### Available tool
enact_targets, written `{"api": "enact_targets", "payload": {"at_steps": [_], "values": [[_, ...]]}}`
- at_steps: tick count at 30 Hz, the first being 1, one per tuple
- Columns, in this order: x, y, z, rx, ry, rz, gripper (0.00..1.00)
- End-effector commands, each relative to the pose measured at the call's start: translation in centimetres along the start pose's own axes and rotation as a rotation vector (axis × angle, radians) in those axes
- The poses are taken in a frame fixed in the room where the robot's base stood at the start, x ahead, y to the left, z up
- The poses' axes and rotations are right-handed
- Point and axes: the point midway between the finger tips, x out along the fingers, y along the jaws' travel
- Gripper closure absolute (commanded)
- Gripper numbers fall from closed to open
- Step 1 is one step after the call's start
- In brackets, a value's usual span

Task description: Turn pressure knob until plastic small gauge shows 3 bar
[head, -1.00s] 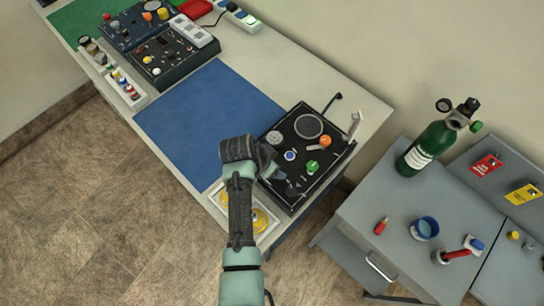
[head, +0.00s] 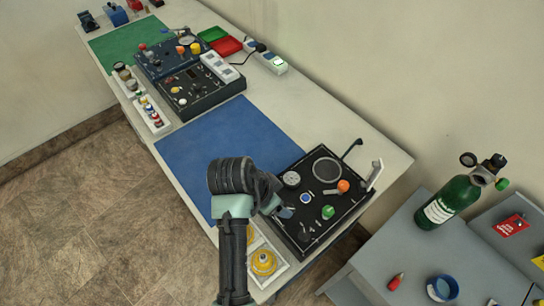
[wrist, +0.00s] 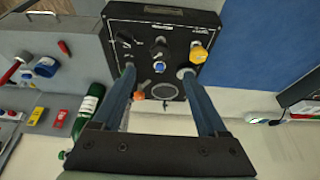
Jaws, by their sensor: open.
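The black control panel (head: 302,235) lies at the near end of the bench in the head view. It carries a small pale round gauge (head: 291,178), a larger ring-shaped dial (head: 327,169), a blue knob (head: 307,197), an orange knob (head: 344,185) and a green knob (head: 327,212). My gripper (head: 285,210) is open over the panel's left side. The gauge reading is too small to tell.
A tray (head: 288,272) with yellow domes (head: 263,262) sits beside the panel. A blue mat (head: 205,150) is clear.

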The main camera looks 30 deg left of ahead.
Motion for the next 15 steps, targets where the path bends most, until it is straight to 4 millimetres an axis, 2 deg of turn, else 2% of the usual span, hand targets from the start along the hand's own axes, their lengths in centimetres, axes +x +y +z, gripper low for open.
{"api": "enact_targets", "payload": {"at_steps": [6, 15], "values": [[-2.5, -0.1, 0.0, -0.001, 0.001, -0.002, 0.24], [-3.0, 0.0, 0.0, 0.0, 0.0, 0.0, 0.24]]}}
